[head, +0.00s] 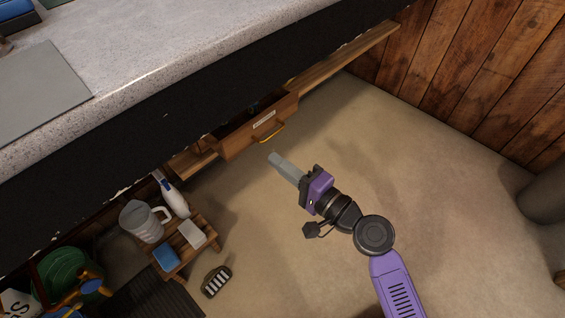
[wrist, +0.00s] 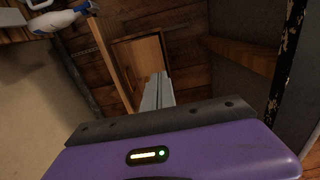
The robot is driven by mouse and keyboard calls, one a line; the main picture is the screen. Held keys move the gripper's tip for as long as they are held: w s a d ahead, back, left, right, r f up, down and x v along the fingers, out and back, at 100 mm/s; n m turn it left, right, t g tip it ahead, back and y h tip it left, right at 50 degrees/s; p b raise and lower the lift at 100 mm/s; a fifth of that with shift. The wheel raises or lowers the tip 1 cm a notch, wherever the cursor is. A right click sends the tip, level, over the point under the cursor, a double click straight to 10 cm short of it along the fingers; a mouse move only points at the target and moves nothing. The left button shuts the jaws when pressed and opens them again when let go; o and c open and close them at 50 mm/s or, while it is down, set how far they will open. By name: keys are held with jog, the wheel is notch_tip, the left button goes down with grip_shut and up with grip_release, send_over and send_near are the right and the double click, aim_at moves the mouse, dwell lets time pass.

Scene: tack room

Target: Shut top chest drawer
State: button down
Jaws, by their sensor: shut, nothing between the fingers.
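The wooden chest drawer (head: 252,128) stands pulled out from under the counter in the head view. It has a pale label and a yellow handle (head: 272,134) on its front. Dark bluish contents show inside it, too small to tell. My gripper (head: 274,159) is shut and empty, just in front of the drawer and apart from it, with its fingers towards the handle. In the wrist view my gripper's grey fingers (wrist: 157,90) are together. Brown wooden panels show beyond them there, and I cannot tell which part is the drawer. Most of the chest is hidden under the counter.
The speckled counter (head: 180,50) overhangs the drawer. A small wooden stand (head: 206,232) at lower left holds a clear jug (head: 141,222), a spray bottle (head: 173,197) and small blocks. A brush (head: 216,281) lies on the floor. The floor right of the drawer is clear.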

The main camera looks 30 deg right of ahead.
aim_at(240, 134)
jog(key=x, duration=1)
jog(key=shift+w, duration=0.1)
jog(key=b+x, duration=0.2)
jog(key=x, duration=1)
jog(key=shift+w+f, duration=0.1)
